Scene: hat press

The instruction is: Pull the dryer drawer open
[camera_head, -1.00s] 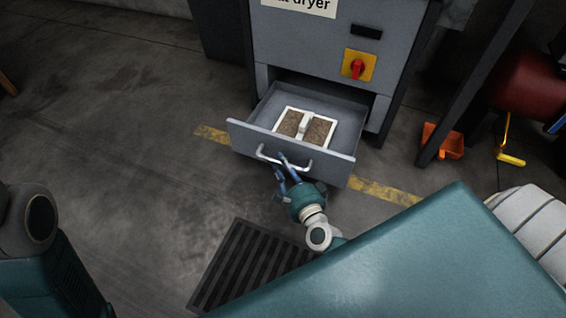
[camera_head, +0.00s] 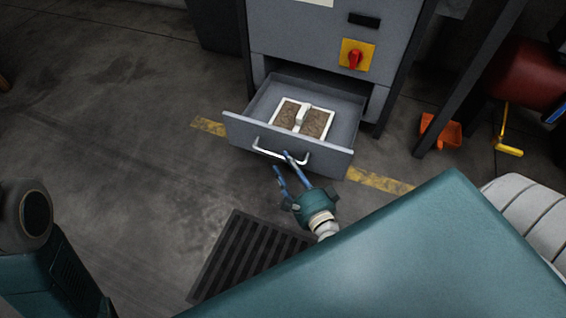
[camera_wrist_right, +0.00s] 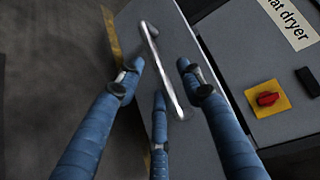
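The grey dryer drawer (camera_head: 245,133) stands pulled out from the dryer in the head view. Its pale bar handle (camera_head: 268,153) is on the front panel; the handle also shows in the right wrist view (camera_wrist_right: 160,68). My right gripper (camera_head: 283,162) is just in front of the panel near the handle's right part. Its blue fingers are spread apart and hold nothing. In the wrist view, the handle lies ahead, between and beyond the fingers; whether a finger touches it I cannot tell. My left gripper is out of view.
A white-framed tray (camera_head: 275,118) with two brown sections lies inside the drawer. The dryer (camera_head: 300,45) carries a red knob (camera_head: 354,60) on a yellow plate. A dark floor grate (camera_head: 245,255) lies in front. An orange bin (camera_head: 440,132) stands right. Floor at left is clear.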

